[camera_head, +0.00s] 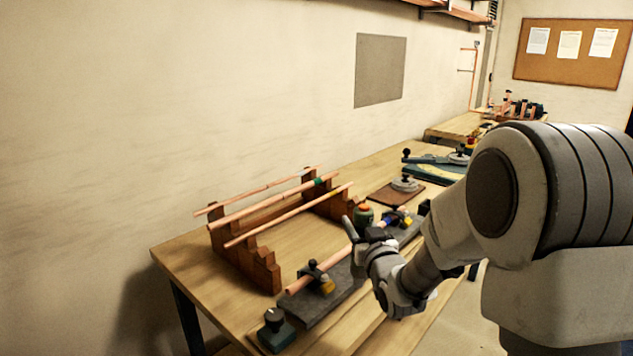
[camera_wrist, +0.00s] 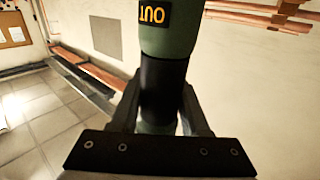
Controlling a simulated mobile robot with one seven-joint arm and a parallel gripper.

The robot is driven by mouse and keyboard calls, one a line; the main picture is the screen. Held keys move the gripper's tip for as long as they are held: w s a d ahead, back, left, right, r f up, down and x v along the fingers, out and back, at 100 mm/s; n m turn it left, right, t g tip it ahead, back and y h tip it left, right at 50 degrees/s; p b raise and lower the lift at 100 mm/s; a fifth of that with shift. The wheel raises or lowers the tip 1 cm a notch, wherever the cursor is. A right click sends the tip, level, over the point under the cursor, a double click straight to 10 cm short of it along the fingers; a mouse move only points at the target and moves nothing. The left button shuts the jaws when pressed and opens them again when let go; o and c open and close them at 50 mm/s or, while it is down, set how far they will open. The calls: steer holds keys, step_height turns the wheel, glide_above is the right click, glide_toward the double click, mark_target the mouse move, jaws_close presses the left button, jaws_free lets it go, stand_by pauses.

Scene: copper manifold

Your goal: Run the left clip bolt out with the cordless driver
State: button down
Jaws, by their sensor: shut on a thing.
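My gripper (camera_wrist: 160,112) is shut on the black grip of the cordless driver (camera_wrist: 165,30). The driver has a green body with an "OUT" label that reads upside down in the wrist view. In the head view my gripper (camera_head: 362,240) is above the bench, right of the left clip (camera_head: 318,275). A green body with an orange top (camera_head: 363,212), which looks like the driver, shows behind it. The left clip is dark with a yellow block and sits around a copper pipe (camera_head: 334,256) on a grey slab (camera_head: 330,300). Its bolt is too small to make out. The driver's tip is hidden.
A stepped wooden rack (camera_head: 262,268) with several copper pipes stands behind the slab. A second clip (camera_head: 396,218) is further right. A small teal block with a dark knob (camera_head: 276,326) is at the front edge. A brown board (camera_head: 388,198) lies further back.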

steer(key=a+r+n+g+y+p, duration=0.15)
steer(key=a+r+y, duration=0.25)
steer(key=a+r, duration=0.45)
steer(key=shift+n, duration=0.45)
steer(key=shift+s+f+b, duration=0.15)
steer(key=shift+f+b, duration=0.6)
steer(key=shift+f, duration=0.6)
steer(key=shift+s+f+b, duration=0.15)
steer(key=shift+f+b, duration=0.6)
steer(key=shift+f, duration=0.55)
steer(key=shift+f+b, duration=0.25)
steer(key=shift+b, duration=0.65)
steer(key=shift+s+d+f+b, duration=0.1)
steer(key=shift+f+b, duration=0.2)
steer(key=shift+r+b, duration=0.1)
steer(key=shift+b, duration=0.25)
stand_by(0.7)
steer(key=shift+r, duration=0.1)
step_height(320, 180, up, 7)
steer(key=p, duration=0.3)
steer(key=shift+f, duration=0.2)
stand_by(0.5)
